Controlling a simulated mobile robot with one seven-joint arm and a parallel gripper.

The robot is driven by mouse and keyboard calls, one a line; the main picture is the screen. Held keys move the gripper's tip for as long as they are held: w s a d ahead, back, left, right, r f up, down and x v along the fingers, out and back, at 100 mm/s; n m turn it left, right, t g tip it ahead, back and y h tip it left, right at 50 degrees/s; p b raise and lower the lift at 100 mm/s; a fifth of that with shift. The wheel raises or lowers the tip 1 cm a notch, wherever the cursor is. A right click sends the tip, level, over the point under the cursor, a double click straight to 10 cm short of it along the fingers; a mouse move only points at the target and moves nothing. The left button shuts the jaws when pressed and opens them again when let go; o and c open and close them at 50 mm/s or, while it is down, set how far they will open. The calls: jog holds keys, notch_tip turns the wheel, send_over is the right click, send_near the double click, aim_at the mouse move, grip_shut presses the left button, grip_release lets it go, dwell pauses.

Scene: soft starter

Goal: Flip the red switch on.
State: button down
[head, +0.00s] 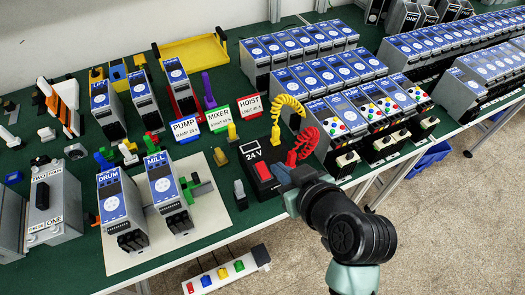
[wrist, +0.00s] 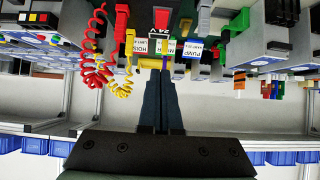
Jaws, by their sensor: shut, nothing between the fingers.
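A black box marked 24 V (head: 253,153) stands near the front edge of the green table in the head view. A red switch (head: 263,171) is on its top, and it also shows upper middle in the wrist view (wrist: 161,18). I cannot tell which way it is tipped. My gripper (head: 278,172) is close by, just right of the box and partly hiding its right side. In the wrist view my gripper's dark fingers (wrist: 162,75) are together and empty, pointing toward the box. I cannot tell whether they touch it.
Red (head: 304,141) and yellow (head: 290,104) coiled cords stand beside the box. Grey modules (head: 345,130) fill the right; MILL (head: 165,190) and DRUM (head: 115,205) modules stand left. A white strip (head: 225,273) with coloured buttons, one red, lies below the front edge.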

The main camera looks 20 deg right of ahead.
dwell(0.4)
jog(key=p, duration=0.1)
send_over(261, 169)
jog(key=s, duration=0.1)
notch_tip(261, 169, down, 6)
jog(key=shift+r, duration=0.1)
notch_tip(261, 169, down, 3)
jog(key=shift+w+r, duration=0.15)
jog(key=shift+r, duration=0.05)
jog(key=shift+w+f, duration=0.1)
jog(key=shift+f, duration=0.55)
jog(key=shift+w+r+g+p, duration=0.1)
jog(key=shift+w+g+p, duration=0.3)
jog(key=shift+p, duration=0.8)
jog(key=shift+s+f+b, duration=0.2)
jog(key=shift+f+b, duration=0.15)
jog(key=shift+f, duration=0.05)
jog(key=shift+s, duration=0.1)
